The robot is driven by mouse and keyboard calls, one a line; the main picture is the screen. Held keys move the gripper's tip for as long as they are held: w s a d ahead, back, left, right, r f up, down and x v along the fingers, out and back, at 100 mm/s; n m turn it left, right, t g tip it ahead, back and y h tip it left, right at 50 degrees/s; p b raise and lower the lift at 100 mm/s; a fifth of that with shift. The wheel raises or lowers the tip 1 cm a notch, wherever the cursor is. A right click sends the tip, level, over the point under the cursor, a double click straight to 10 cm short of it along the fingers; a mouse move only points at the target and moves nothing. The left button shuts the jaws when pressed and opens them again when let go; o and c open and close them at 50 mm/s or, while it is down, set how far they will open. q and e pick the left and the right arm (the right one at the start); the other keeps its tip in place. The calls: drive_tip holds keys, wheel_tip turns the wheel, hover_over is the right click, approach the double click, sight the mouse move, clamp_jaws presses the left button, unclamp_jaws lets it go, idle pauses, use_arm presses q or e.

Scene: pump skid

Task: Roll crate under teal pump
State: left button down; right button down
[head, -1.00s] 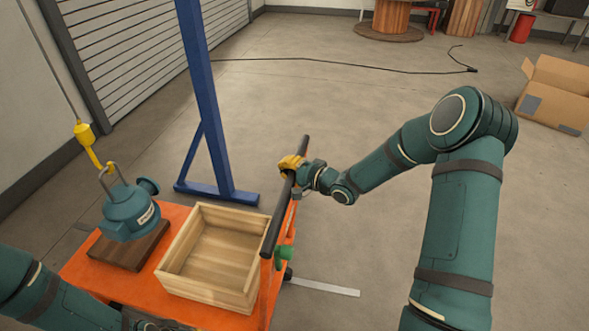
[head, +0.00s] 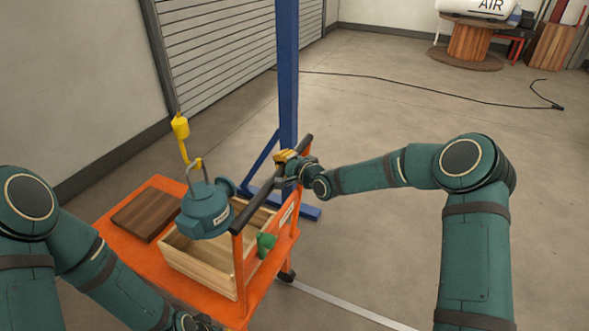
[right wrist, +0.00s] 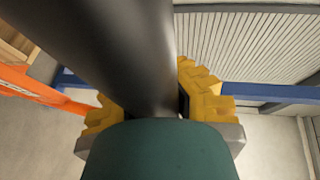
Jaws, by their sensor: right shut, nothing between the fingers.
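The teal pump (head: 206,212) hangs from a yellow hook (head: 181,135) by its bail. In the head view it overlaps the back left part of the open wooden crate (head: 200,271); its exact height above the crate is unclear. The crate sits on the orange cart (head: 112,238), beside a dark wooden board (head: 146,213). My right gripper (head: 285,157) is shut with nothing held, at the far end of the cart's black handle bar (head: 262,198). In the right wrist view its yellow fingers (right wrist: 150,105) show on either side of the bar. My left gripper's fingers are out of view.
A blue post (head: 288,70) with a floor foot stands just behind the cart. A green part (head: 266,243) is on the cart's handle end. A black cable (head: 430,92) lies on the floor beyond. Floor to the right is mostly clear, with a pale stripe (head: 345,303).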

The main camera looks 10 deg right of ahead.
drive_tip(key=shift+w+a+r, duration=0.2)
drive_tip(key=shift+w+a, duration=0.3)
drive_tip(key=shift+a, duration=0.15)
drive_tip(key=shift+w+a+r, duration=0.15)
drive_tip(key=shift+w+a, duration=0.35)
drive_tip(key=shift+a, duration=0.1)
drive_tip(key=c, duration=0.9)
unclamp_jaws()
drive_tip(key=shift+s+d, duration=0.1)
drive_tip(key=shift+s, duration=0.05)
drive_tip(key=shift+o, duration=0.9)
drive_tip(key=shift+f, duration=0.15)
drive_tip(key=v, duration=1.2)
drive_tip(key=shift+f, duration=0.15)
